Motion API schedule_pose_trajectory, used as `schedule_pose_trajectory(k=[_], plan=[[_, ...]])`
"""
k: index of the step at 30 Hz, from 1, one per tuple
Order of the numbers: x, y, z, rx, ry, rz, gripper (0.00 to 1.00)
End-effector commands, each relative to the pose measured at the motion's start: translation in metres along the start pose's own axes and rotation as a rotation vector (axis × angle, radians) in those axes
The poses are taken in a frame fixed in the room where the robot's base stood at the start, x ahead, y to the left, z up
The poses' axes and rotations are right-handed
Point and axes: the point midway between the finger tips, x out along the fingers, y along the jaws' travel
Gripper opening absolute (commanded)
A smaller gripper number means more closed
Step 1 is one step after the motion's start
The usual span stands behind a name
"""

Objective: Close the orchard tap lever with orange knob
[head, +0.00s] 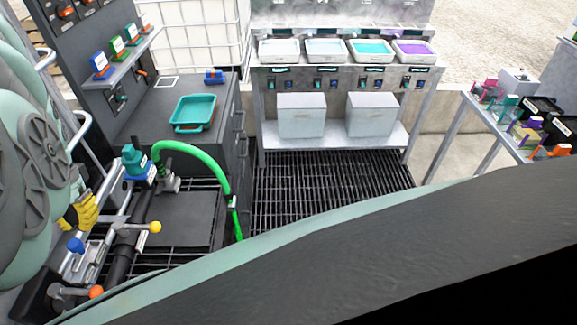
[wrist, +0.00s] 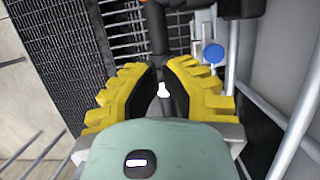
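The orange knob (head: 96,292) is on a metal lever at the lower left of the head view, at the near end of a dark pipe manifold (head: 122,255). A small piece of orange shows at the top edge of the wrist view. My gripper (wrist: 162,88) has yellow ribbed fingers spread apart, with a dark pipe and a small white tip showing in the gap. In the head view my gripper (head: 80,212) is beyond the orange knob, close to the metal rail. It appears apart from the orange knob. The lever's base is partly hidden.
Neighbouring levers carry a yellow knob (head: 155,227) and a blue knob (head: 75,245); the blue knob is right of my fingers in the wrist view (wrist: 213,53). A green hose (head: 222,165) arches beside the manifold. Black floor grating (head: 330,185) lies open to the right.

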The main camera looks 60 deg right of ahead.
Motion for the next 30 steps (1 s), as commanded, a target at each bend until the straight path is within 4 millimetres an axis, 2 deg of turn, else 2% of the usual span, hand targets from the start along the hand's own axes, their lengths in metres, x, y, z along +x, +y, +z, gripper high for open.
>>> schedule_pose_trajectory(k=[8, 30], plan=[[0.01, 0.003, 0.001, 0.008, -0.009, 0.005, 0.0], [0.083, 0.002, 0.002, 0.003, -0.008, 0.003, 0.0]])
